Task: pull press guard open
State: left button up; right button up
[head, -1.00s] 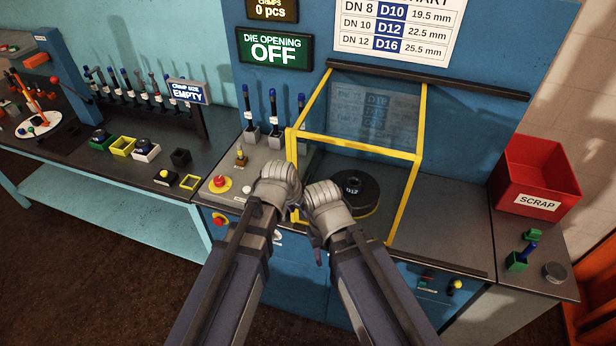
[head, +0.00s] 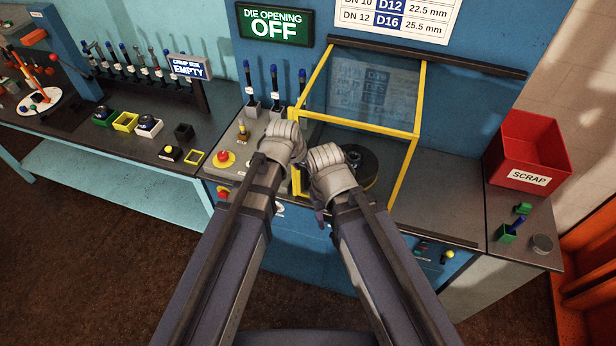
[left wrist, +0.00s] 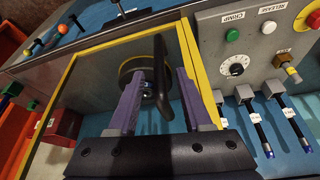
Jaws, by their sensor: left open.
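The press guard (head: 416,133) is a yellow frame with clear panels. It stands down around the dark round D12 die (head: 365,170) on the press bed. In the left wrist view, the guard's yellow frame (left wrist: 190,50) surrounds a clear panel, and a black bar handle (left wrist: 162,80) shows between the purple fingers. My left gripper (left wrist: 155,88) is open, with the handle nearer its right finger; contact cannot be told. In the head view, its hand is at the guard's left front. My right gripper (head: 319,214) is at the guard's front, its fingers mostly hidden by its wrist.
A red emergency button (head: 224,158) sits on the panel left of the guard. Blue-handled tools (head: 275,88) stand behind it. A red scrap bin (head: 528,150) stands at the right. The bed between guard and bin is clear.

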pick_arm(q)
jog(key=b+x, duration=0.4)
jog(key=x, duration=0.2)
jog(key=shift+b, duration=0.4)
jog(key=shift+r, duration=0.1)
grip_shut()
dwell(0.9)
